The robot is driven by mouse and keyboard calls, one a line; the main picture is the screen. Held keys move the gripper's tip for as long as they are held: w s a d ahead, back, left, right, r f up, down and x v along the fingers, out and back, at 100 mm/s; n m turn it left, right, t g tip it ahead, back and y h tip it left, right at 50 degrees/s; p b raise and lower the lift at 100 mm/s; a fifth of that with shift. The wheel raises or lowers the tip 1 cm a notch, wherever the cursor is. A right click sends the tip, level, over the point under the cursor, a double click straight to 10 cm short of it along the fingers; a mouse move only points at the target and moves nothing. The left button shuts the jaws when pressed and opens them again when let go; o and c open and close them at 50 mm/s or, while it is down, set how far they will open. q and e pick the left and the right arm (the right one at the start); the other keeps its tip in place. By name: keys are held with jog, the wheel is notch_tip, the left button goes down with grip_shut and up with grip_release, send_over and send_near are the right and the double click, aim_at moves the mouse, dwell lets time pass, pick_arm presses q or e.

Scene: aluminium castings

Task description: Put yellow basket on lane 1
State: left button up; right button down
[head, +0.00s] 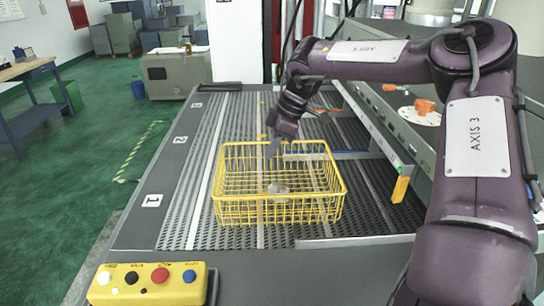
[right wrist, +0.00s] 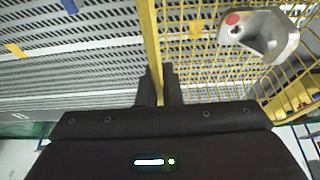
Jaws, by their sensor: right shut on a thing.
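The yellow wire basket (head: 333,205) stands on the grey slatted roller bed, roughly level with the "1" label (head: 151,200) on the bed's left edge. A small grey metal casting (head: 278,189) lies inside it. My right gripper (head: 273,147) reaches down to the basket's far rim. In the right wrist view, the fingers of my right gripper (right wrist: 159,88) are closed around a yellow bar of the basket (right wrist: 148,40). The casting (right wrist: 275,33) with a red dot shows beside it. I cannot tell whether the basket is lifted. My left gripper is out of view.
Labels "2" (head: 180,139) and "3" (head: 196,104) lie farther back along the left edge. A yellow button box (head: 150,285) sits at the front left. A raised rail (head: 385,140) with a yellow end runs along the right. The bed left of the basket is clear.

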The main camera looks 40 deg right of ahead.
aim_at(267, 169)
notch_tip(267, 169, down, 3)
jog(key=shift+r+p, duration=0.2)
jog(key=shift+p, duration=0.1)
jog(key=shift+d+f, duration=0.1)
jog(key=shift+f, duration=0.3)
jog(key=c, duration=2)
grip_release()
jog(key=shift+f, duration=0.1)
jog(key=o, duration=0.4)
